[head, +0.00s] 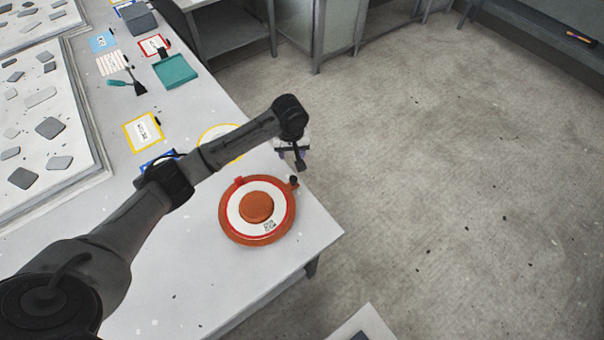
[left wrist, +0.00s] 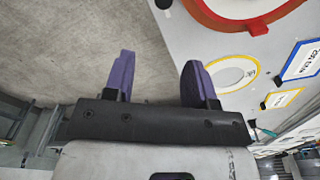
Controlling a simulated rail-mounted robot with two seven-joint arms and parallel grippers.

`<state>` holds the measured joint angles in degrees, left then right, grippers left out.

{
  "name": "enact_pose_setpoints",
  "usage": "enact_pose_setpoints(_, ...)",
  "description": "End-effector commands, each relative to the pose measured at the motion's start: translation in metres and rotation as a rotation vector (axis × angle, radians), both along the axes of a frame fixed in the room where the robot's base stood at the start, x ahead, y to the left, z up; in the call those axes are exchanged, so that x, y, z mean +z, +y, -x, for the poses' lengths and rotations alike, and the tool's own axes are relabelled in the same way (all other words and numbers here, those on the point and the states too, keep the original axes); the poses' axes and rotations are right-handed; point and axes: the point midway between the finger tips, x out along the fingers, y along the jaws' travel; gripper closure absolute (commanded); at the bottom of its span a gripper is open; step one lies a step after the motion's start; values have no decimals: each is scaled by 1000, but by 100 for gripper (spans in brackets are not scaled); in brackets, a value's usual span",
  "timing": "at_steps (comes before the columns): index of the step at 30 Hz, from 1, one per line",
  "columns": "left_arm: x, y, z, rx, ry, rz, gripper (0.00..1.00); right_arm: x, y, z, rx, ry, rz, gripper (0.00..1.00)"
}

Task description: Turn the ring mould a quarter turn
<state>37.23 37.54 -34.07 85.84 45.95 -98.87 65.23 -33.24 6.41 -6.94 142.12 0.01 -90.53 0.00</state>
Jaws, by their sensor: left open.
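The ring mould (head: 257,207) lies flat on the table near its right edge. It is a round orange piece with a raised centre, a white band and a red ring around it. A red tab sits at its upper left and a dark knob at its upper right. Part of its orange rim shows at the top of the left wrist view (left wrist: 226,25). My left gripper (head: 298,162) is beyond the mould, past the table's right edge, apart from it. Its purple fingers (left wrist: 160,80) stand apart with nothing between them. My right gripper is not in view.
A yellow-ringed white disc (head: 238,127) is partly hidden behind my left arm. A yellow-framed label (head: 144,131), a teal tray (head: 175,71), a brush (head: 128,82) and a grey block (head: 139,19) lie farther up the table. Bare table (head: 200,285) lies in front of the mould.

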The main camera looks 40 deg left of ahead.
Motion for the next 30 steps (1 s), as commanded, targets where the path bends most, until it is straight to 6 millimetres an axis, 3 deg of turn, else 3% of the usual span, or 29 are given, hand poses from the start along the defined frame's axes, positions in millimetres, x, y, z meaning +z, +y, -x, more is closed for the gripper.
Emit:
enact_pose_setpoints(6, -1, -7, 8, 366, 40, 48, 49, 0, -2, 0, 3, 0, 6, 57)
enact_pose_setpoints(16, -8, -6, 8, 565, 38, 47, 49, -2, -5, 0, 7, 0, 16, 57)
enact_pose_setpoints(30, -90, -6, 9, 565, 39, 45, 49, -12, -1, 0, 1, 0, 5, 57)
